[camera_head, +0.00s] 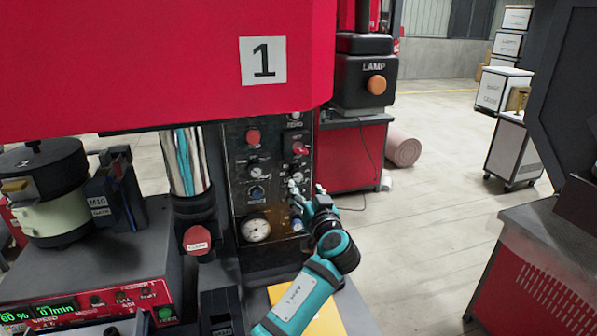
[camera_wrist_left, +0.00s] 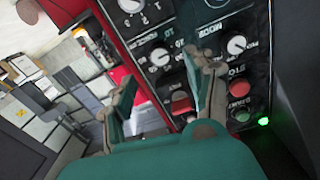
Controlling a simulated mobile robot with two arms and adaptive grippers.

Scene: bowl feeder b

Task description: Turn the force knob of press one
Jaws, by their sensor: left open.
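Press one is the red machine marked "1" (camera_head: 264,60) in the head view. Its black control panel (camera_head: 238,180) carries several knobs and buttons, a blue-capped knob (camera_head: 257,193) and a white-dialled gauge (camera_head: 256,229). My left gripper (camera_head: 306,190) is open and empty in front of the panel's right side. In the left wrist view its two fingers (camera_wrist_left: 155,88) stand apart before the panel. A white-faced knob (camera_wrist_left: 235,45) and another knob (camera_wrist_left: 160,56) show there; contact is unclear.
A shiny cylinder (camera_head: 186,160) and a red round button (camera_head: 197,240) stand left of the panel. A lamp box (camera_head: 366,75) stands behind. A grey bench (camera_head: 90,270) holds other equipment at left. A red-sided machine (camera_head: 545,290) is at right, with open floor between.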

